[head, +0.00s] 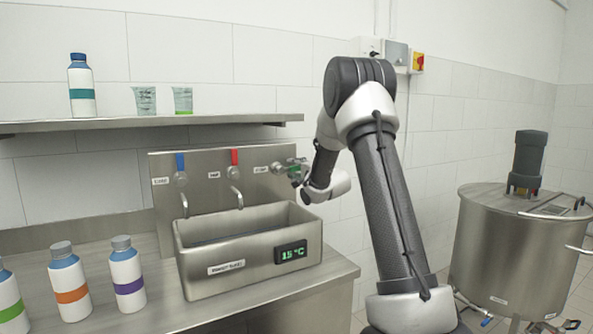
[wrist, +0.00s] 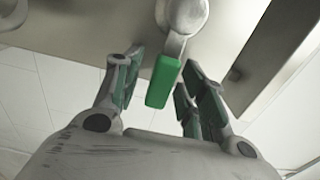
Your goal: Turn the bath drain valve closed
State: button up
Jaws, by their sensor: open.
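A green-handled valve (wrist: 163,80) shows on the metal panel in the wrist view, its lever pointing towards my gripper. My gripper (wrist: 160,76) is open, with fingers on both sides of the lever and gaps visible, the right ones closer. In the head view my gripper (head: 289,168) is at the right end of the panel, above the bath's back right corner, and mostly hides this valve. The valve's label is too small to read. The steel bath (head: 215,283) stands on the counter with a display reading about 15 °C.
A blue-handled tap (head: 180,162) and a red-handled tap (head: 235,157) are on the panel left of my gripper. Several bottles, one with an orange band (head: 71,296), stand left of the bath. A shelf (head: 150,123) runs above. A large steel vessel (head: 515,255) stands right.

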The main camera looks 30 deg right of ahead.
grip_shut()
jog(key=shift+r, duration=0.1)
jog(key=n, duration=0.1)
jog(key=r+n, duration=0.1)
jog(key=n, duration=0.1)
jog(key=r+n, duration=0.1)
jog(key=shift+a+r, duration=0.1)
jog(key=shift+a, duration=0.15)
jog(key=r+n, duration=0.1)
jog(key=n, duration=0.1)
jog(key=a+n, duration=0.1)
jog(key=shift+r+n, duration=0.35)
jog(key=shift+n, duration=0.05)
jog(key=n, duration=0.1)
jog(key=a+r+n, duration=0.1)
jog(key=shift+s+n, duration=0.1)
jog(key=shift+n, duration=0.3)
jog(key=n, duration=0.1)
jog(key=a+n, duration=0.1)
jog(key=shift+a+r+n, duration=0.2)
jog(key=shift+r+n, duration=0.1)
jog(key=shift+r, duration=0.05)
jog(key=shift+a+r+n, duration=0.1)
jog(key=shift+a+n, duration=0.5)
jog(key=shift+n, duration=0.6)
jog(key=shift+a+r+n, duration=0.1)
jog(key=shift+a+n, duration=0.5)
jog(key=shift+n, duration=0.6)
